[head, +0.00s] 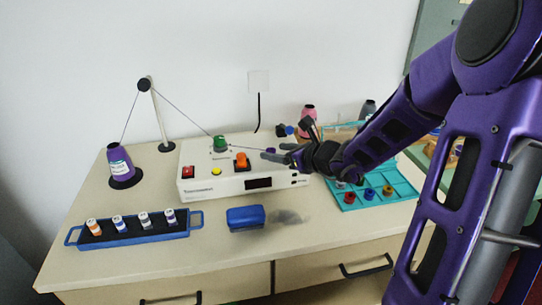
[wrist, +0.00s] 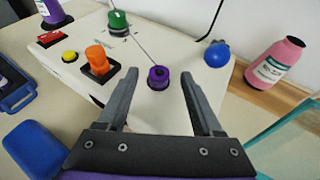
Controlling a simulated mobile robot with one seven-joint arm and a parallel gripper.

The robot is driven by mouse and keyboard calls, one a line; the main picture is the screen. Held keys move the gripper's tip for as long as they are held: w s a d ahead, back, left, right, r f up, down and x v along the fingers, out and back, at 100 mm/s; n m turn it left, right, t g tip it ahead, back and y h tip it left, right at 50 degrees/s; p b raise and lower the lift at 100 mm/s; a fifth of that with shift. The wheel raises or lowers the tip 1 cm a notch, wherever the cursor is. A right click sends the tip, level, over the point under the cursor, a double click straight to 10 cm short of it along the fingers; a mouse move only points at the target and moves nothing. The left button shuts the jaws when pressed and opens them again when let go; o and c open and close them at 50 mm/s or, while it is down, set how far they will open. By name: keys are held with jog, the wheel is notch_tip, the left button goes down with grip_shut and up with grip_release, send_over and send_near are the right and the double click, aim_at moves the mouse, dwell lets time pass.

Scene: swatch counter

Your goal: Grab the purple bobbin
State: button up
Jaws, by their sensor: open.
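The purple bobbin (wrist: 158,78) sits on the white machine's top, near its right end. It looks short and round with a hole in the middle. It also shows small in the head view (head: 271,150), between the dark fingers. My gripper (wrist: 160,72) is open, with one finger on each side of the bobbin in the wrist view and a visible gap on both sides. In the head view my gripper (head: 276,153) is low over the machine's right end. Whether the fingertips are level with the bobbin is hard to tell.
The white machine (head: 215,181) carries a green spool (head: 219,143), with thread running to it, an orange knob (wrist: 96,58) and a blue ball-shaped knob (wrist: 217,53). A pink cone (wrist: 272,62) stands to the right. A teal tray (head: 398,193) holds several bobbins. A blue box (head: 245,217) lies in front.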

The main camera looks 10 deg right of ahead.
jog(key=shift+w+a+f, duration=0.25)
jog(key=shift+w+a, duration=0.1)
jog(key=shift+w, duration=0.2)
grip_shut()
jog(key=shift+r, duration=0.1)
